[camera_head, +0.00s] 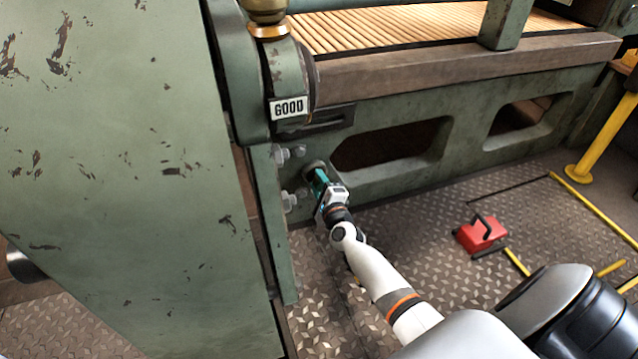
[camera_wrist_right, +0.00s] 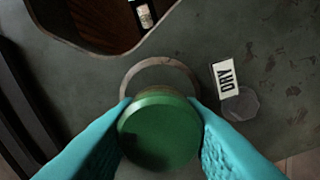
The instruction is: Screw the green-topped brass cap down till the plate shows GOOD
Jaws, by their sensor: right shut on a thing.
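The green-topped cap (camera_wrist_right: 158,132) sits between the two teal fingers of my right gripper (camera_wrist_right: 160,108) in the right wrist view. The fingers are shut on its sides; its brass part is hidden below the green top. A pale round ring shows on the green wall just behind it. A white plate (camera_wrist_right: 227,78) reading DRY is fixed right of the cap. In the head view my right gripper (camera_head: 318,180) is at the low green side frame, hiding the cap. My left gripper is not in view.
Bolts (camera_head: 285,153) stick out of the frame left of my right gripper. Oval openings (camera_head: 390,145) lie to its right. A large green panel (camera_head: 110,150) fills the left. A red box (camera_head: 481,233) stands on the patterned floor, with a yellow post (camera_head: 603,130) farther right.

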